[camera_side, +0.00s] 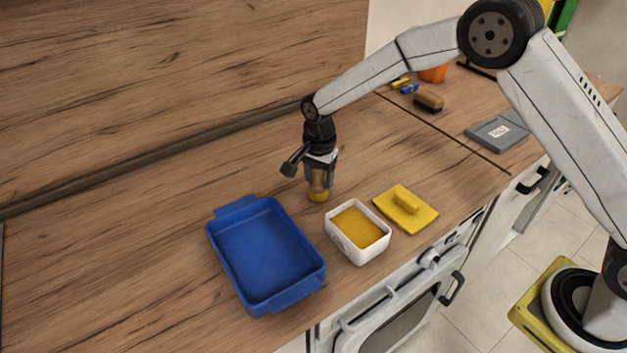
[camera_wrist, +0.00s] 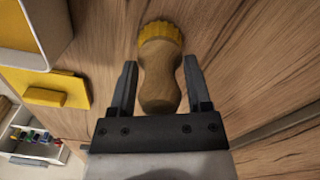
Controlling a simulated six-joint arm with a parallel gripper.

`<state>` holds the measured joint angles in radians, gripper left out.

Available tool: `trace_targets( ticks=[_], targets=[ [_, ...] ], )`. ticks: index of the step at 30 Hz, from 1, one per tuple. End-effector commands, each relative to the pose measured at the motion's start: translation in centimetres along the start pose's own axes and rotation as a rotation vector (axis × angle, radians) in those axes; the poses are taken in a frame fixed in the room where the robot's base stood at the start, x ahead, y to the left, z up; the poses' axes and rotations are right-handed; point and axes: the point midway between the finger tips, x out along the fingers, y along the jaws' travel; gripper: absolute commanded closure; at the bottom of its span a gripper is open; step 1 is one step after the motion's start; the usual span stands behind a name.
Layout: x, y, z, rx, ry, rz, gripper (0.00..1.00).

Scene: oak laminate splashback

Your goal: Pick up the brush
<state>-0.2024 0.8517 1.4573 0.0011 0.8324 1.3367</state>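The brush has a wooden handle and yellow bristles. In the wrist view the brush (camera_wrist: 161,75) lies between my two fingers, with the bristles pointing away from my gripper (camera_wrist: 158,68). A narrow gap shows beside the handle on each side, so the fingers look open around it. In the side view my gripper (camera_side: 319,178) points straight down at the counter, behind the white tub. The brush's yellow bristles (camera_side: 317,196) show just below the fingertips, at the counter surface. Most of the handle is hidden there by the fingers.
A blue tray (camera_side: 262,255) stands front left, beside a white tub (camera_side: 357,233) with yellow contents. A yellow lid (camera_side: 405,209) lies right of the tub. A dark-topped brown block (camera_side: 428,101), an orange pot (camera_side: 433,74) and a grey scale (camera_side: 497,132) are farther back. The left counter is clear.

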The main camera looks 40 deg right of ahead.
Motion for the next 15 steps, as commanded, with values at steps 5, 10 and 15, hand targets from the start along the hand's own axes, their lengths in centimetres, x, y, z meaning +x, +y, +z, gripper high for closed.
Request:
trace_targets(
  ticks=[5, 10, 15],
  targets=[
    [-0.02, 0.00, 0.00, 0.000, 0.000, 0.000, 0.98],
    [-0.03, -0.01, 0.00, 0.000, 0.000, -0.001, 1.00],
    [-0.11, -0.02, 0.00, 0.000, 0.000, -0.001, 1.00]
  ],
)
